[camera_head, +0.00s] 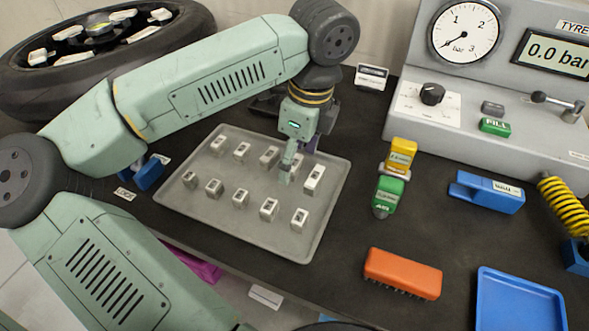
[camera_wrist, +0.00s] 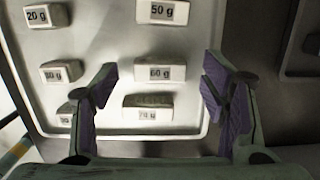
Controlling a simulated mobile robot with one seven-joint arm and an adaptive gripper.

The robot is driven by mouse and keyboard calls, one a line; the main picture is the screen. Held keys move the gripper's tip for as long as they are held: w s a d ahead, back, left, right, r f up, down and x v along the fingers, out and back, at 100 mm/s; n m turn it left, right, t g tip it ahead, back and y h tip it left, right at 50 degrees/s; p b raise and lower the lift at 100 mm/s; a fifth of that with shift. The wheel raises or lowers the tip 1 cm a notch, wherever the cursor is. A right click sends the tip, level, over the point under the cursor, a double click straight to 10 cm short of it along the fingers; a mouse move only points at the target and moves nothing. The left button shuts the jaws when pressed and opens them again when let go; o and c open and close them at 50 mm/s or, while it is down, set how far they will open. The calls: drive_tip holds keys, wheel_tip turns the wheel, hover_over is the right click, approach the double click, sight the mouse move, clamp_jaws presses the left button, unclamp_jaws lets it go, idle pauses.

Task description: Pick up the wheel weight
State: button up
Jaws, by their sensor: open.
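Several small pale wheel weights stand in two rows on a grey tray (camera_head: 320,212). My gripper (camera_head: 289,172) hangs over the back row, towards the tray's right end, and partly hides weights there. In the wrist view my gripper (camera_wrist: 160,84) is open, its purple-padded fingers apart with nothing held between them. A weight reading 60 g (camera_wrist: 160,73) and a shadowed weight (camera_wrist: 148,106) with an unclear label show in the gap between the fingers. A 50 g weight (camera_wrist: 163,11) is farther up, and a 20 g weight (camera_wrist: 47,16) is at upper left.
A black tyre (camera_head: 100,45) lies at the back left. A grey gauge unit (camera_head: 490,75) stands at the back right. Green and yellow bottles (camera_head: 389,190), a blue tool (camera_head: 487,191), an orange brush (camera_head: 402,274) and a blue tray (camera_head: 520,302) occupy the right side.

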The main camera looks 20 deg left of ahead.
drive_tip(key=shift+f, duration=0.15)
drive_tip(key=shift+c, duration=0.2)
drive_tip(key=c, duration=1.2)
